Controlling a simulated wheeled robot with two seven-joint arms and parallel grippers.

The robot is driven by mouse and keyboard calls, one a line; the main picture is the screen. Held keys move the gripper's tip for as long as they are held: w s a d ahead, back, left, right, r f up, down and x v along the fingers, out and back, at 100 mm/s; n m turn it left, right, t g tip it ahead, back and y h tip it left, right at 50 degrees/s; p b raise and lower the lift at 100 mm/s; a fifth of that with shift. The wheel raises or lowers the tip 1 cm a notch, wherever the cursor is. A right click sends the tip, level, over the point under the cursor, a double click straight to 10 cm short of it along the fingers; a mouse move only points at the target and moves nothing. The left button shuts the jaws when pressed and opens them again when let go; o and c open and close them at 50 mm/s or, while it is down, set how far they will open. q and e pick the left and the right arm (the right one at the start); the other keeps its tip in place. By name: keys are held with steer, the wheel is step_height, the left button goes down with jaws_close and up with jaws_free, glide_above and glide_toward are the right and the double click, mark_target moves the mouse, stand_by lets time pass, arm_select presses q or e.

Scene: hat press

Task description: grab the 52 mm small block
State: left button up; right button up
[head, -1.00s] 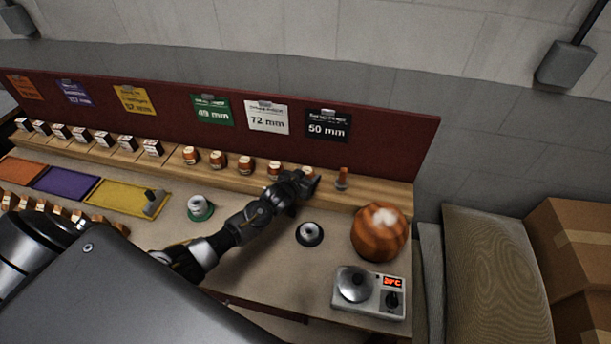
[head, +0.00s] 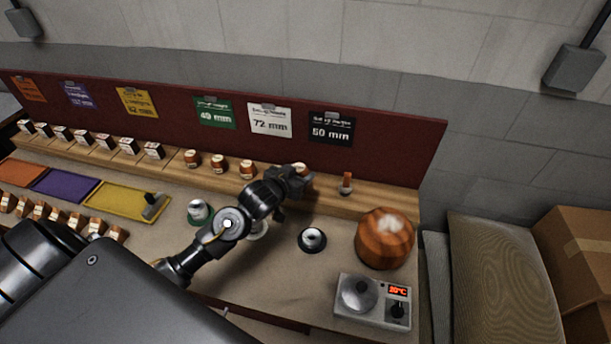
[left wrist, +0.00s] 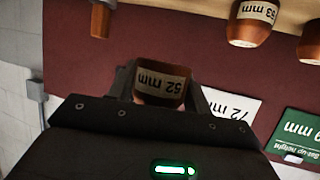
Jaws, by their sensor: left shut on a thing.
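My left gripper (head: 298,178) is at the back shelf, in front of the maroon board. In the left wrist view it is shut on a small brown block with a pale label reading 52 mm (left wrist: 160,83). The label appears upside down there, and the block shows against the board, apart from the shelf. In the head view its top (head: 301,167) peeks out by the jaws. Another block, labelled 53 mm (left wrist: 250,22), stands on the shelf beside it. My right gripper is not in view.
More small blocks (head: 218,163) stand left along the shelf (head: 385,205). A small orange-brown peg (head: 346,183) is just right of my gripper. A dark round base with a metal knob (head: 312,239), a large wooden form (head: 385,238) and a heater box (head: 372,302) occupy the right.

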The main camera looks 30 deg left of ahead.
arm_select(q)
steer(key=b+v, duration=0.1)
steer(key=v, duration=0.6)
steer(key=shift+d+r, duration=0.25)
steer(key=shift+r, duration=0.05)
